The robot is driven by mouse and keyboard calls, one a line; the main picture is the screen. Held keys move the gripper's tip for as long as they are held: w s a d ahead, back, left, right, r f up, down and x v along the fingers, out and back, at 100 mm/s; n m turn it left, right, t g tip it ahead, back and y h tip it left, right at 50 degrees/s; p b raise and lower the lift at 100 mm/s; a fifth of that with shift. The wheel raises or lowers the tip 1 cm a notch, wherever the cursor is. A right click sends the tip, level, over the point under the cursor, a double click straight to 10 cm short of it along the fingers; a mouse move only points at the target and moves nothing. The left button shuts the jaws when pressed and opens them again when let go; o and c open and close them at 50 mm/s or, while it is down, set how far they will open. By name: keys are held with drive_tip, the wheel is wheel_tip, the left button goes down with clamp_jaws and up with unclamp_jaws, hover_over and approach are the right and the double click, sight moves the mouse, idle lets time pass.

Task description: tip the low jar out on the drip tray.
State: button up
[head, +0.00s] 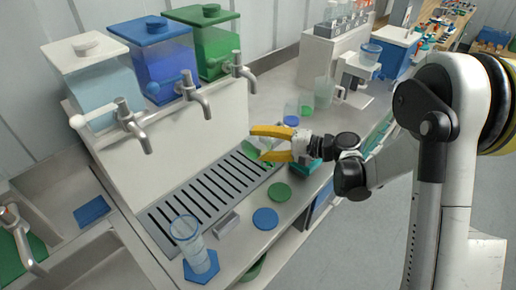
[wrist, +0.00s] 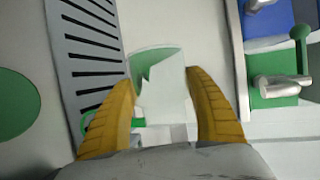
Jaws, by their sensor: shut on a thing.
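My gripper (head: 256,143) is shut on a clear, low jar (wrist: 160,95), which sits between the yellow fingers in the wrist view. Green shows inside or through the jar near its rim. In the head view the fingers largely hide the jar, and I cannot tell how far it is tilted. The drip tray (head: 205,192) is a long slotted strip below the taps. Its far right end lies under and beside my gripper. The slotted tray (wrist: 88,50) also shows left of the jar in the wrist view. A green patch shows near the tray's far end.
Three tanks, pale (head: 95,85), blue (head: 160,65) and green (head: 208,45), stand behind the tray with metal taps. A clear cylinder on a blue base (head: 190,240) stands at the front. Green (head: 283,192) and blue (head: 265,218) discs lie on the counter. A clear beaker (head: 324,92) stands beyond.

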drive_tip(key=shift+w+d+r+m+y+b, duration=0.25)
drive_tip(key=shift+m+y+b, duration=0.2)
drive_tip(key=shift+m+b, duration=0.3)
drive_tip(key=shift+w+d+r+m+y+b, duration=0.1)
drive_tip(key=shift+w+r+m+y+b, duration=0.1)
drive_tip(key=shift+r+m+y+b, duration=0.45)
drive_tip(key=shift+w+d+r+m+y+b, duration=0.1)
drive_tip(key=shift+w+d+m+y+b, duration=0.3)
drive_tip(key=shift+m, duration=0.6)
drive_tip(key=shift+s+a, duration=0.15)
drive_tip(key=shift+a, duration=0.05)
drive_tip(key=shift+d, duration=0.1)
